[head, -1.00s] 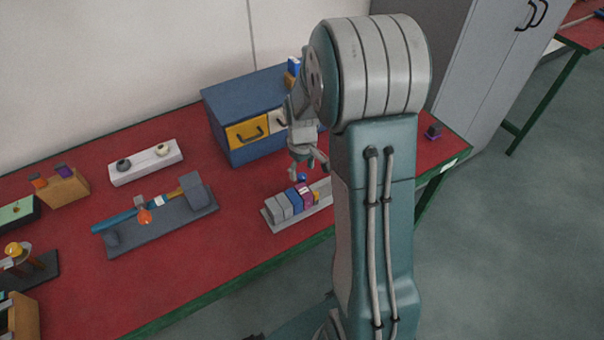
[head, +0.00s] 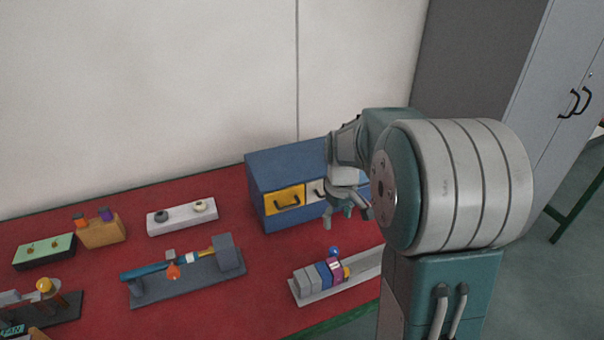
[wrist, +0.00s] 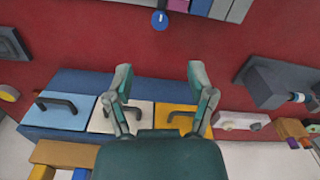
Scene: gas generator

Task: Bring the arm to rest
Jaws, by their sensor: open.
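My gripper (head: 348,212) hangs from my arm in front of the blue drawer cabinet (head: 280,163) in the head view. In the wrist view my gripper (wrist: 160,82) shows two fingers spread apart with nothing between them. My arm's large grey and teal joint covers the right part of the head view and hides some of the table behind it. The cabinet's yellow drawer (head: 284,200) and white drawer (head: 317,190) look shut. In the wrist view a blue drawer (wrist: 58,110) also shows.
The red table (head: 225,310) carries a rail of coloured blocks (head: 322,275), a grey stand with a blue rod (head: 187,270), a white strip with two knobs (head: 182,217) and a wooden block (head: 101,231). A grey locker (head: 555,110) stands at the right.

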